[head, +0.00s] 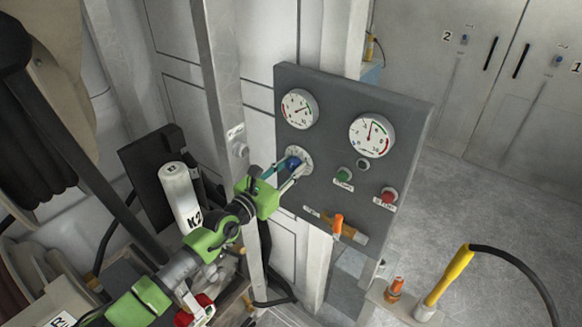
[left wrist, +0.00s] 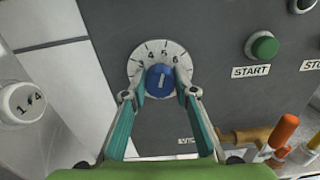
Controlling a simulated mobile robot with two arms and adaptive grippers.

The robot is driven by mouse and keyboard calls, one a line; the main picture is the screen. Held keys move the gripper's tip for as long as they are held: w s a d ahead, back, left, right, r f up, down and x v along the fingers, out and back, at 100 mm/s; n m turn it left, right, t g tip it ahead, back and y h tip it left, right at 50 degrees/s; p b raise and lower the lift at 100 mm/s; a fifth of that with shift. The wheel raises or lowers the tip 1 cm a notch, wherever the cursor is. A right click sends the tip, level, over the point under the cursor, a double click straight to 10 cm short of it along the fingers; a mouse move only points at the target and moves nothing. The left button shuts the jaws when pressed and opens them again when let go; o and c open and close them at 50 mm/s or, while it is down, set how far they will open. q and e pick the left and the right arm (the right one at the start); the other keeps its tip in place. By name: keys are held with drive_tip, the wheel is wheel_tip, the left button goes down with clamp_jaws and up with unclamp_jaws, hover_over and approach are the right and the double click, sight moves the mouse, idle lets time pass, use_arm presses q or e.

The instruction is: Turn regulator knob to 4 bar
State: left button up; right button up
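The blue regulator knob (head: 292,162) sits on a white numbered dial on the grey panel. In the left wrist view, the blue knob (left wrist: 160,81) has a pale line standing nearly upright, roughly toward the 5. The 4 on the dial (left wrist: 151,50) is left of that line. My left gripper (left wrist: 161,84) has one teal finger on each side of the knob, with the tips very near its rim. I cannot tell if they touch it. In the head view, my left gripper (head: 296,166) reaches the knob from the lower left. My right gripper is not in view.
Two gauges (head: 299,109) (head: 371,135) are above the knob. A green START button (head: 343,174) and a red STOP button (head: 389,195) are to its right. An orange-handled valve (head: 337,225) is below. Hose reels stand at left; open floor lies at right.

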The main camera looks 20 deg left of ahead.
use_arm(q)
drive_tip(key=shift+n, duration=1.3)
drive_tip(key=shift+n+p, duration=0.85)
drive_tip(key=shift+n, duration=1.35)
drive_tip(key=o, duration=1.1)
